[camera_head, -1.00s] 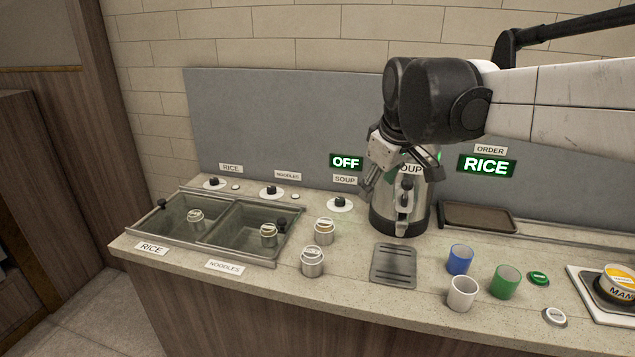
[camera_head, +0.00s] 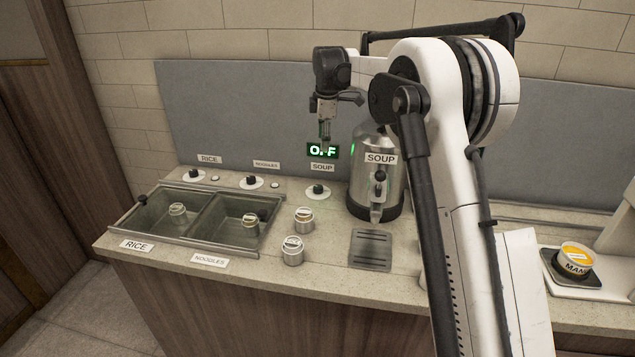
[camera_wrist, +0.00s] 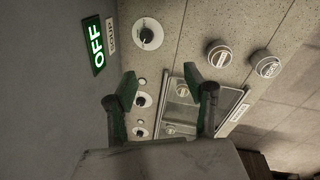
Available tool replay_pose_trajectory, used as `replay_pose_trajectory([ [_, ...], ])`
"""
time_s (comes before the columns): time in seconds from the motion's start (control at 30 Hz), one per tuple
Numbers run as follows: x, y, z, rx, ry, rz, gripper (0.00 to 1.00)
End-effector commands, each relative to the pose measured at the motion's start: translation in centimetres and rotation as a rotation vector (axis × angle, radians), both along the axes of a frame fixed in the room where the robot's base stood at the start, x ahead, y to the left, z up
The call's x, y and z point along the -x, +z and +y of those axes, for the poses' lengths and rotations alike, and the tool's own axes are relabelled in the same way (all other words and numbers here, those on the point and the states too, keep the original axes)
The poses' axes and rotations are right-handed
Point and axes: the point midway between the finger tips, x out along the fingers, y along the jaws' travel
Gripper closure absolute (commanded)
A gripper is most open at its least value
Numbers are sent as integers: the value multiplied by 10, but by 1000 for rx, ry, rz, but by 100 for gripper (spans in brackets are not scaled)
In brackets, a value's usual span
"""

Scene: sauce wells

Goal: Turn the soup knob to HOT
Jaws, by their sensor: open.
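The soup knob (camera_head: 318,189) is a black knob on a white round dial, set in the counter below the SOUP label (camera_head: 322,167). The green display (camera_head: 322,151) above it reads OFF. In the wrist view the soup knob (camera_wrist: 147,36) lies beyond my fingertips, near the top. My gripper (camera_head: 325,138) hangs above the soup knob, in front of the display, partly covering its lettering. In the wrist view my gripper (camera_wrist: 163,82) is open, its two fingers apart with nothing between them. It does not touch the knob.
The steel soup urn (camera_head: 372,185) stands just right of the knob. Two lidded jars, a front one (camera_head: 292,252) and a back one (camera_head: 304,220), stand in front. The noodle knob (camera_head: 251,182) and rice knob (camera_head: 193,174) are to the left, behind the two wells (camera_head: 190,222).

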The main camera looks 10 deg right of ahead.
Motion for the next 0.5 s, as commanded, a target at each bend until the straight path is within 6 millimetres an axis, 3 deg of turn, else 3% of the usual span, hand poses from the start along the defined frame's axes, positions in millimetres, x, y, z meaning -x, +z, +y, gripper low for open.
replay_pose_trajectory([
  [0.2,-44,-42,-1,21,178,56,52],
  [0.5,-68,-83,-1,32,326,99,52],
])
